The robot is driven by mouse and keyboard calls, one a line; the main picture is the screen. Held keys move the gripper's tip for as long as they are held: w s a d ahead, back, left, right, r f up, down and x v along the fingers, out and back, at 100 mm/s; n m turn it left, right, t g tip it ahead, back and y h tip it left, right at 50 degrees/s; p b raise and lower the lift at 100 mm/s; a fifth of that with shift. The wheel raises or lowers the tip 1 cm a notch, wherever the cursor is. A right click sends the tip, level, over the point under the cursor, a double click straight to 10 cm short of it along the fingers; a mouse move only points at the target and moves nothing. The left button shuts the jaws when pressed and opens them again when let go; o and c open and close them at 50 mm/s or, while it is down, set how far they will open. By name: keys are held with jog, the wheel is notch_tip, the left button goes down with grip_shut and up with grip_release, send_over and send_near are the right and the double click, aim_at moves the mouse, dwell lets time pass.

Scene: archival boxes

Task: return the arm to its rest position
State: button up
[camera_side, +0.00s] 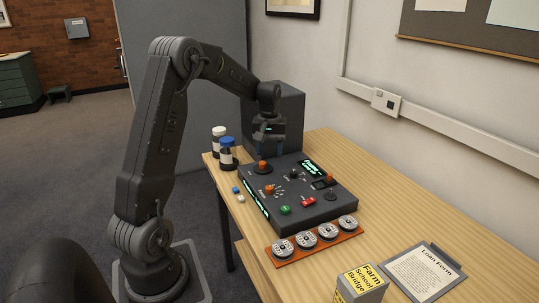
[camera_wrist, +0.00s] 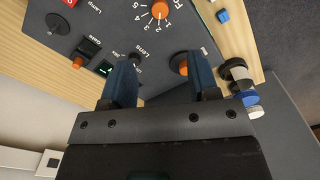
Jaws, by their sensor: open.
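My gripper (camera_side: 274,148) hangs over the far edge of a dark control panel (camera_side: 330,207) that lies on the wooden table (camera_side: 430,226). In the wrist view my gripper (camera_wrist: 143,75) has its two blue fingers spread apart with nothing between them. The panel (camera_wrist: 110,20) shows beyond the fingertips. Whether the fingertips touch the panel cannot be told.
A blue-capped bottle (camera_side: 227,154) and a white-capped bottle (camera_side: 218,141) stand left of the gripper. A dark box (camera_side: 290,115) stands behind it. An orange tray (camera_side: 318,240), a yellow-topped box (camera_side: 361,284) and a clipboard (camera_side: 424,272) lie nearer.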

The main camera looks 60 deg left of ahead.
jog(key=s+d+r+m+t+y, duration=0.1)
jog(key=s+d+r+m, duration=0.15)
jog(key=d+r, duration=0.4)
jog(key=s+d+r+m+t, duration=0.1)
jog(key=d+r+m, duration=0.2)
jog(key=d, duration=0.6)
jog(key=s+d+r+m+t+h, duration=0.1)
jog(key=s+d+m+t, duration=0.2)
jog(key=s+d, duration=1.1)
jog(key=m, duration=0.3)
jog(key=shift+d+t, duration=0.2)
jog(key=shift+t, duration=0.1)
jog(key=shift+m, duration=0.25)
jog(key=shift+c, duration=0.4)
